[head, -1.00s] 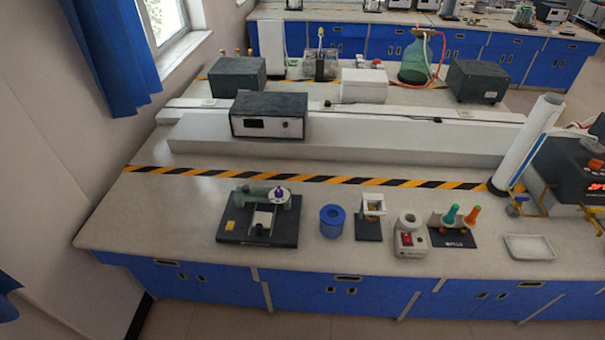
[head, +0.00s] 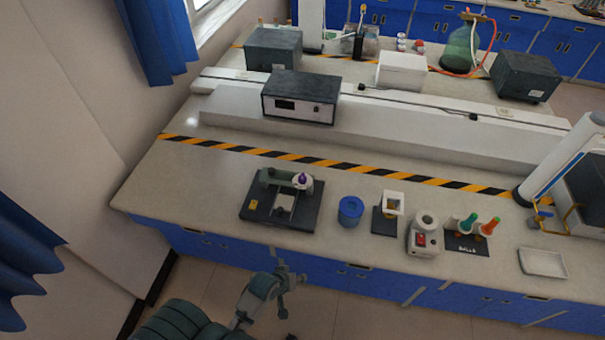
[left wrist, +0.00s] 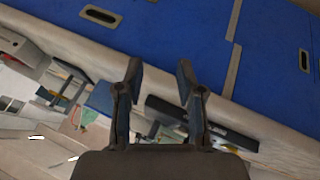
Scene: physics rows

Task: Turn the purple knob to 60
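The purple knob (head: 302,178) sits on top of a green and white device on a dark base (head: 262,216) on the bench, left of its middle. The knob's scale is too small to read. My left gripper (head: 291,279) is in front of the bench, below the device in the head view, away from the knob. In the left wrist view my left gripper (left wrist: 156,75) has its two fingers apart with nothing between them. The knob cannot be made out in that view. My right gripper is not in view.
Right of the device stand a blue round container (head: 350,211), a small stand (head: 385,221), a white device with a red switch (head: 422,236), a rack with green and orange items (head: 468,244) and a white tray (head: 543,263). Blue cabinets (head: 330,265) form the bench front.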

